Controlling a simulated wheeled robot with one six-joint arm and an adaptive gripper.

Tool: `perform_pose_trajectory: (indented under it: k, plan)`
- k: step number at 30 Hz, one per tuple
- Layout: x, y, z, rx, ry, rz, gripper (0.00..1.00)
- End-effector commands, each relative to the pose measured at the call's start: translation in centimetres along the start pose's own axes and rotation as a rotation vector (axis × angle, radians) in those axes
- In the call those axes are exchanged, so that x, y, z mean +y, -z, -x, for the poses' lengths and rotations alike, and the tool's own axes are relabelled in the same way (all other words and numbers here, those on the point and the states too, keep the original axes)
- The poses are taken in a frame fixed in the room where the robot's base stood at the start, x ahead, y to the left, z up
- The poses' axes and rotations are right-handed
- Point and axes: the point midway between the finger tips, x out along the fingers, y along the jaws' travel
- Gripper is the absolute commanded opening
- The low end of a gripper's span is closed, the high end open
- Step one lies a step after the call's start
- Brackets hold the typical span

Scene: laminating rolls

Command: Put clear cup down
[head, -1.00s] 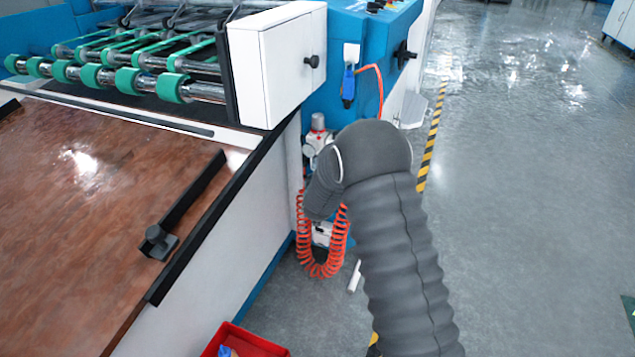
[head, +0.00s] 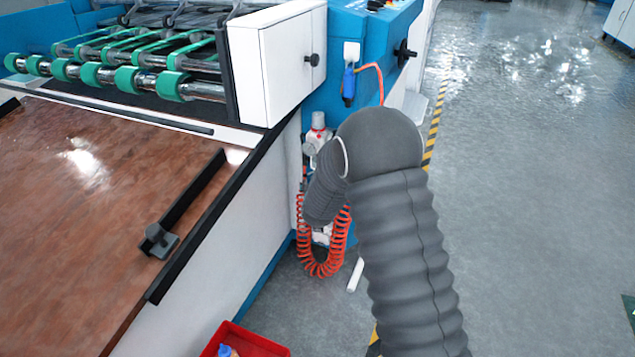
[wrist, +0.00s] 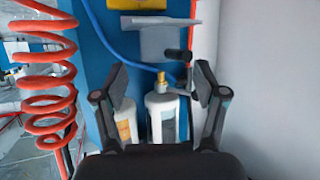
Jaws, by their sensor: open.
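In the wrist view my gripper (wrist: 161,84) is open, with its two dark fingers spread and nothing held between them. Just beyond and between the fingers is a pale canister (wrist: 163,121) with a brass fitting on top. A second canister (wrist: 125,124) with an orange part stands to its left. I cannot tell whether either one is the clear cup. Their lower ends are hidden by my gripper's body. In the head view my arm hides the gripper, and no clear cup can be made out.
A coiled red hose (wrist: 47,78) hangs left of my gripper. A pale wall (wrist: 260,85) is close on the right. In the head view a red crate (head: 250,340) holds a blue-topped bottle (head: 225,351). The floor (head: 530,200) at right is open.

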Motion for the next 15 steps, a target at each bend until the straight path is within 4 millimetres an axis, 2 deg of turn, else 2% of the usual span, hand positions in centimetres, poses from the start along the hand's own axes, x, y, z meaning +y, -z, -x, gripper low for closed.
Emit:
perform_pose_trajectory:
  k: [1,6,10,15]
  plan:
    - [-0.1,0.1,1.2,0.000,0.002,0.000,0.72]
    - [-0.1,0.0,4.5,0.000,0.002,0.002,0.72]
    - [-0.1,0.0,6.2,0.001,0.001,0.001,0.72]
    - [-0.1,0.0,7.4,0.000,0.001,0.001,0.72]
